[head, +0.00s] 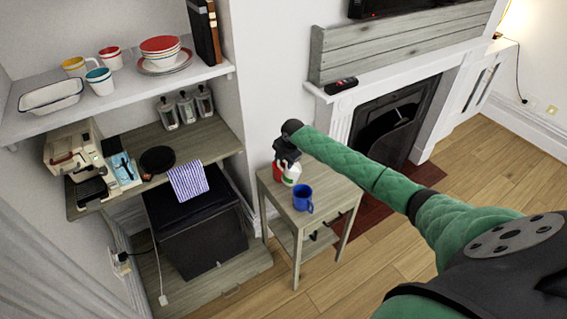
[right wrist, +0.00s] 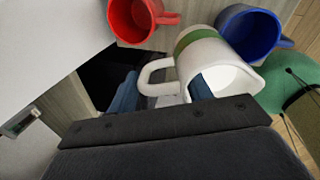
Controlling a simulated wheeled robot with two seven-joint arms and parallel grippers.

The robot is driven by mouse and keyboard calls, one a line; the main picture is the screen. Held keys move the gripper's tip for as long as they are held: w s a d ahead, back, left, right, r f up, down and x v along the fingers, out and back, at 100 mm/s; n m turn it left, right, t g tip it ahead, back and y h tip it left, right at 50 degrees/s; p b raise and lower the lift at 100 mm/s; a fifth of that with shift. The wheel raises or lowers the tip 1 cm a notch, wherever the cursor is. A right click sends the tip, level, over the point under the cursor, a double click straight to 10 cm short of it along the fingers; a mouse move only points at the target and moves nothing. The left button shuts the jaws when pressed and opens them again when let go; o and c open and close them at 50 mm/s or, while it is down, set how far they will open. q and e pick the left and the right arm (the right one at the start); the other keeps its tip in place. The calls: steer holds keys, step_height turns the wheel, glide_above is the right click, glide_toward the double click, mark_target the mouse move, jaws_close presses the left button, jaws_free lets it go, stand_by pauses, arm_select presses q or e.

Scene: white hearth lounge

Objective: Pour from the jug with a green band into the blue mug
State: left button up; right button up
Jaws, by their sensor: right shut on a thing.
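A white jug with a green band (head: 291,174) is at the small wooden table, under my right gripper (head: 287,158). In the right wrist view the jug (right wrist: 208,52) shows its open mouth toward the camera and its handle to the left. My right gripper (right wrist: 163,94) is shut on the jug at its handle side; one finger appears to be inside the mouth. The blue mug (head: 302,198) stands upright on the table, in front of the jug; in the wrist view the mug (right wrist: 250,32) is just beyond it. I cannot tell whether the jug touches the table. My left gripper is out of view.
A red mug (head: 277,172) stands on the table (head: 325,197) close beside the jug. Shelves (head: 215,133) with crockery and appliances are at left, and a fireplace (head: 393,120) is behind. The table's right part is clear.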

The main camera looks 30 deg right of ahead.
steer(key=shift+r+t+y, duration=0.3)
steer(key=shift+r+t, duration=0.05)
steer(key=shift+t, duration=0.45)
steer(key=shift+s+f+t+y, duration=0.15)
steer(key=shift+f+t+y, duration=0.2)
steer(key=shift+t, duration=0.55)
steer(key=shift+s+d+r+t+y, duration=0.15)
steer(key=shift+r+t+y, duration=0.1)
steer(key=shift+r+t, duration=0.5)
steer(key=shift+f+t+b, duration=0.1)
steer(key=shift+t+b, duration=0.15)
steer(key=shift+b, duration=0.3)
steer(key=shift+s+f+b, duration=0.15)
steer(key=shift+f+b, duration=0.05)
steer(key=shift+b, duration=0.45)
steer(key=shift+r+t, duration=0.15)
steer(key=shift+t, duration=0.15)
